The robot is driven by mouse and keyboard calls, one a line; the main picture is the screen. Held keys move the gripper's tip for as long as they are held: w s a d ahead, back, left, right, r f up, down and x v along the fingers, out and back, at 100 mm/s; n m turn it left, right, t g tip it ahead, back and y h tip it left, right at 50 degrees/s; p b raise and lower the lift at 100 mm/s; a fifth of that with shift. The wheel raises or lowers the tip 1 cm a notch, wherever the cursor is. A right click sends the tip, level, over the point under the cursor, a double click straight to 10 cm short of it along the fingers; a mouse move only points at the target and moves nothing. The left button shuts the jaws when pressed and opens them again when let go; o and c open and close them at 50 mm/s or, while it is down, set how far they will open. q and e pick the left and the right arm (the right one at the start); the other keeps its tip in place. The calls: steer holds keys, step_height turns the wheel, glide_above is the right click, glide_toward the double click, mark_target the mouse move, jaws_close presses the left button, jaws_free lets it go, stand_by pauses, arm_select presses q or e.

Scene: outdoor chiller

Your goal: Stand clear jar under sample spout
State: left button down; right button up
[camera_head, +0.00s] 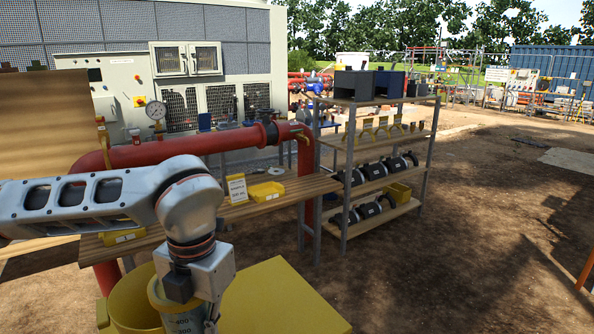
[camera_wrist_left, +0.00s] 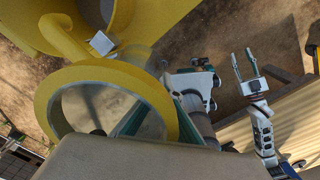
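The clear jar (camera_head: 183,322), with a yellow rim and printed graduation numbers, shows at the bottom of the head view. My left gripper (camera_head: 200,298) is at its rim and appears shut on it; the fingers are largely hidden. The left wrist view looks into the jar (camera_wrist_left: 108,68) past its yellow rim, with brown ground visible through it. A small brass fitting (camera_head: 101,124) sits at the left of the red pipe (camera_head: 180,152), and another at its right end; I cannot tell which is the sample spout. My right gripper (camera_wrist_left: 245,66) is open and empty in the left wrist view.
A yellow bucket (camera_head: 125,300) stands beside the jar, with a yellow flat-topped surface (camera_head: 285,305) to its right. A wooden bench (camera_head: 285,188) holds a yellow tray (camera_head: 267,191) and a sign. A shelf rack (camera_head: 433,150) stands right. Open dirt lies further right.

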arm_select(q)
steer(key=shift+a+f+m, duration=0.1)
steer(key=shift+f+m, duration=0.05)
steer(key=shift+m, duration=0.55)
steer(key=shift+s+f+m, duration=0.1)
steer(key=shift+s+m, duration=0.1)
steer(key=shift+m, duration=0.5)
steer(key=m, duration=0.3)
steer(key=shift+d+f, duration=0.2)
steer(key=shift+f, duration=0.2)
steer(key=m, duration=0.4)
steer(key=shift+w+f, duration=0.1)
steer(key=shift+f, duration=0.3)
step_height(320, 180, down, 5)
steer(key=d+m, duration=0.1)
steer(key=m, duration=2.4)
steer(key=w+a+n, duration=0.2)
steer(key=a, duration=0.9)
steer(key=shift+w+f, duration=0.2)
steer(key=shift+f, duration=0.15)
arm_select(e)
steer(key=shift+s+d+f+h, duration=0.3)
steer(key=shift+s+d+f, duration=0.2)
steer(key=shift+d+f, duration=0.25)
